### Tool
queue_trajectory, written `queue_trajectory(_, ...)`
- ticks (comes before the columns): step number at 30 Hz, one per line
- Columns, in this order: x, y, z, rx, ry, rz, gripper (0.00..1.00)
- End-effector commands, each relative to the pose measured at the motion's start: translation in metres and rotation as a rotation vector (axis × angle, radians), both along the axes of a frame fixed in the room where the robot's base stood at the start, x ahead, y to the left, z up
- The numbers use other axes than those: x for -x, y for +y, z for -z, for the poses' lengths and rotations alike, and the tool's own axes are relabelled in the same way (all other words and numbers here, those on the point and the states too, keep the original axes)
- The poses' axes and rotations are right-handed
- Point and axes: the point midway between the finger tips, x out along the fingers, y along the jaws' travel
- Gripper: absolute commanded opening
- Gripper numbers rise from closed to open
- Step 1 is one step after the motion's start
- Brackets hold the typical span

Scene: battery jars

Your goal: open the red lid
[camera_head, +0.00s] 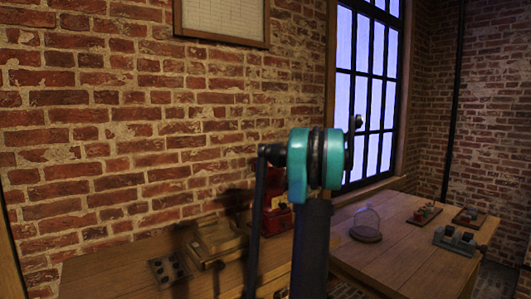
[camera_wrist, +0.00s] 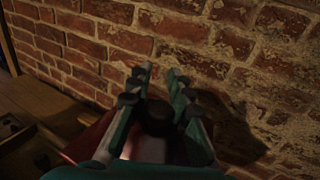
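A red surface (camera_wrist: 88,138), which looks like the red lid or its box, lies under my gripper in the wrist view, mostly hidden by the fingers. A dark round knob-like part (camera_wrist: 157,118) shows between the fingers. My gripper (camera_wrist: 159,72) has its two fingers apart, with the tips pointing toward the brick wall. I cannot tell whether either finger touches the dark part. In the head view a red object (camera_head: 278,217) stands on the wooden table behind my arm, which hides part of it. My gripper cannot be made out clearly there.
The brick wall (camera_head: 120,130) stands close behind the table. A wooden piece (camera_head: 215,240) and a dark slotted block (camera_head: 168,268) lie left of the red object. A glass dome (camera_head: 367,222) and small devices (camera_head: 456,240) stand on the right table (camera_head: 400,262).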

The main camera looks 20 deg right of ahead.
Motion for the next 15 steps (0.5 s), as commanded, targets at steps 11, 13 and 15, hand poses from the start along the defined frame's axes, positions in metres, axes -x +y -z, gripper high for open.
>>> queue_trajectory(11,0.0002,-0.0001,0.0,0.0,0.0,0.0,0.0)
queue_trajectory(13,0.0002,-0.0001,-0.0001,0.001,0.001,0.0,0.0)
queue_trajectory(15,-0.0001,0.0,-0.0005,0.002,0.006,0.0,0.0)
